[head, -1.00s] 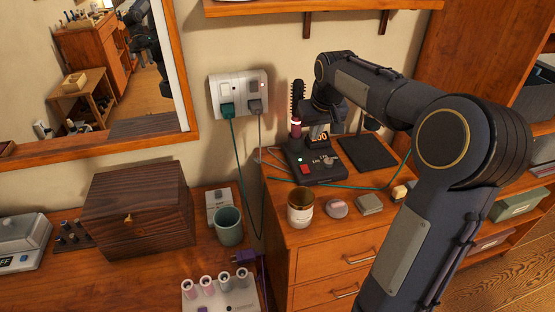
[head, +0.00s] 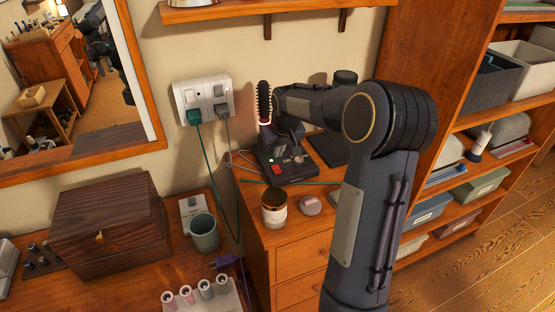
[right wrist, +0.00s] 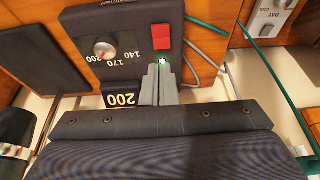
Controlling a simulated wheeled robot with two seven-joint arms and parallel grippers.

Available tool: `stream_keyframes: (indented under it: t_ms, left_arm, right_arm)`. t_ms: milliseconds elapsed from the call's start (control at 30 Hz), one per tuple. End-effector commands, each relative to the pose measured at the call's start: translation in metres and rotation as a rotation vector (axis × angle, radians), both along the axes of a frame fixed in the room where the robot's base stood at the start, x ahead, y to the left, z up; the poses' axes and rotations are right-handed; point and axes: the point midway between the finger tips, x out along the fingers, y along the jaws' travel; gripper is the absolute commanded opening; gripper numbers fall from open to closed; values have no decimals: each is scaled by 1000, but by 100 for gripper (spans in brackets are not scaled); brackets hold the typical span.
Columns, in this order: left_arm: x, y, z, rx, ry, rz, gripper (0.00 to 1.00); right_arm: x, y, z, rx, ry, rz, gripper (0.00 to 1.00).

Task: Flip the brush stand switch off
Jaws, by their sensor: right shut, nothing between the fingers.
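The black brush stand (head: 290,172) sits on the wooden drawer cabinet, with a round hot brush (head: 264,98) upright at its back left. Its red switch (head: 277,168) is on the top face. In the right wrist view the red switch (right wrist: 161,37) lies beside a lit green light (right wrist: 163,62), a dial (right wrist: 103,48) and a display reading 200 (right wrist: 122,99). My right gripper (right wrist: 160,70) is shut and empty; its fingertips are close to the green light, just short of the switch. I cannot tell whether they touch the stand. My left gripper is out of view.
A wall outlet (head: 203,98) with plugged cords is at left. A teal cord (head: 265,182) runs across the cabinet top.

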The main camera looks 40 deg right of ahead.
Motion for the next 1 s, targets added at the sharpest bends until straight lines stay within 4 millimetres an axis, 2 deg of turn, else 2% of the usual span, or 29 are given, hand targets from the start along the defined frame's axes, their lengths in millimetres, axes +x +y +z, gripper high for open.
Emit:
stream_keyframes:
  t_ms: [100, 300, 733, 867, 900, 1000]
  left_arm:
    - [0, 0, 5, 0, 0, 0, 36]
    - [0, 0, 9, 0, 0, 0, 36]
    - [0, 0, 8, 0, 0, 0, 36]
    - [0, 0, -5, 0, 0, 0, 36]
    - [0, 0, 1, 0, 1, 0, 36]
    - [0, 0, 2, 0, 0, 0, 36]
  right_arm:
    - [4, -1, -21, 2, 5, 0, 0]
    - [7, -2, -43, 1, 2, 0, 0]
    - [8, -2, -50, 1, -1, 0, 0]
    - [11, -3, -62, 1, 6, 1, 0]
    - [10, -3, -56, 2, 5, 0, 0]
    - [9, -3, -56, 2, 7, 0, 0]
